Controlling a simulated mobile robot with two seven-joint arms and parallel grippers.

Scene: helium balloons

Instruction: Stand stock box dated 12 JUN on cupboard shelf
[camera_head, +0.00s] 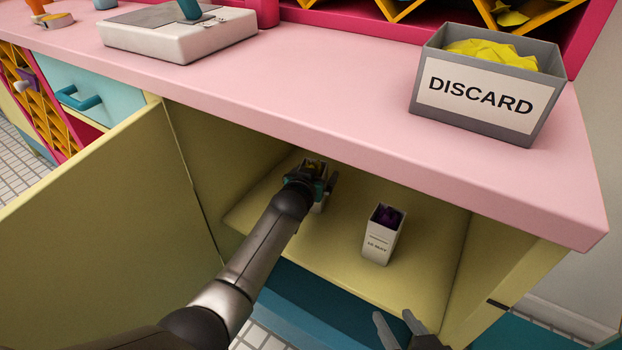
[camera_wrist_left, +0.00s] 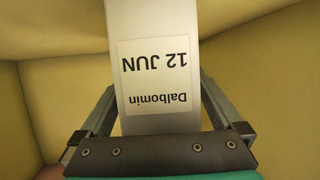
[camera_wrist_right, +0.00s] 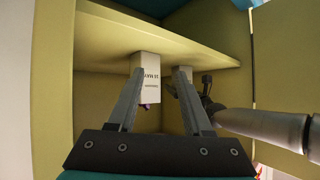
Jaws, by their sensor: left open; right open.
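The 12 JUN stock box (camera_wrist_left: 152,118) is white, and its label reads "Dalbomin 12 JUN", upside down in the left wrist view. In the head view the box (camera_head: 320,204) stands on the cupboard shelf (camera_head: 330,250), with yellow stuff in its top, partly hidden by my left gripper (camera_head: 316,182). My left gripper is open, with its fingers on either side of the box; whether they touch it cannot be told. My right gripper (camera_head: 397,325) is open and empty in front of the shelf's edge.
Another white box (camera_head: 379,246) with purple contents stands to the right on the shelf; its small label is hard to read. The cupboard door (camera_head: 110,215) is open at left. Above, the pink counter holds a grey DISCARD bin (camera_head: 480,133) and a white device (camera_head: 180,40).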

